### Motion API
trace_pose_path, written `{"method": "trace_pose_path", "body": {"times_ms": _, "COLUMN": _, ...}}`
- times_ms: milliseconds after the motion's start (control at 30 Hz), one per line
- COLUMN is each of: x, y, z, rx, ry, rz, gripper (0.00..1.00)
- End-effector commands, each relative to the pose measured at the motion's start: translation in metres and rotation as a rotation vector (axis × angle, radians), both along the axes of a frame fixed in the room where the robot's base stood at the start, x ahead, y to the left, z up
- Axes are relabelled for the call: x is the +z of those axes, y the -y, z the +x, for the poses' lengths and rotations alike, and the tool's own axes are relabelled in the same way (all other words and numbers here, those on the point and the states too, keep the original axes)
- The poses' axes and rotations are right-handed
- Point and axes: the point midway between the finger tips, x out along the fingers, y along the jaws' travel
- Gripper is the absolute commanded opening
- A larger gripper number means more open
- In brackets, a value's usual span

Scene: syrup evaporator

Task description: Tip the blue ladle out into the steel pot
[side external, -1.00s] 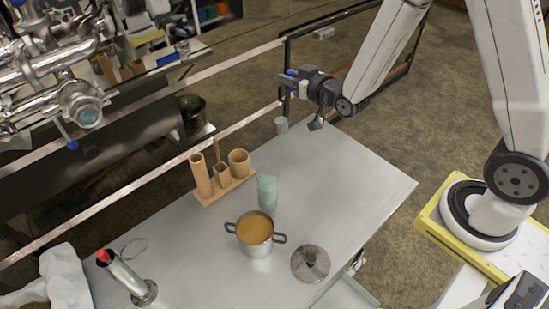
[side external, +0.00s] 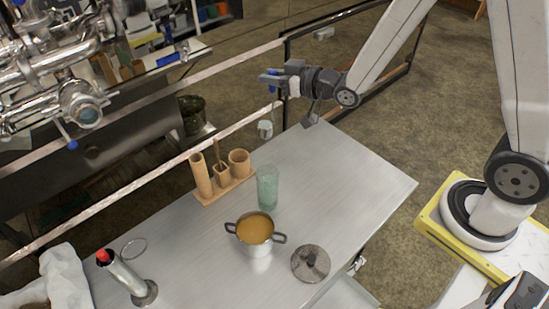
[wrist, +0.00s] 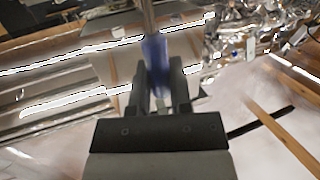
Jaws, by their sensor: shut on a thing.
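My gripper (side external: 275,82) is shut on the blue handle of the ladle (side external: 272,77), high above the far edge of the table. The ladle's small pale cup (side external: 265,130) hangs below my gripper, apart from everything else; its contents are not clear. In the wrist view the blue handle (wrist: 156,65) stands between my two fingers (wrist: 158,88), somewhat blurred. The steel pot (side external: 258,251) stands upright on the table with two side handles and is open, with amber-brown liquid inside. My gripper and the ladle are well behind the pot.
A greenish glass (side external: 267,188) stands just behind the pot. A wooden holder (side external: 225,190) with upright containers is to its left. A lid (side external: 310,264) lies right of the pot. A red-topped metal cylinder (side external: 125,275) stands front left. The table's right side is clear.

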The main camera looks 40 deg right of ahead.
Motion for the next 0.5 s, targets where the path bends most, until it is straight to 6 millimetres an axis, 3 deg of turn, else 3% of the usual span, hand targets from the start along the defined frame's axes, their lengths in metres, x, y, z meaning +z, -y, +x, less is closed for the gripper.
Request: {"method": "trace_pose_path", "body": {"times_ms": 500, "x": 0.002, "y": -0.06, "z": -0.024, "rx": 0.361, "ry": 0.002, "rz": 0.001, "gripper": 0.0}}
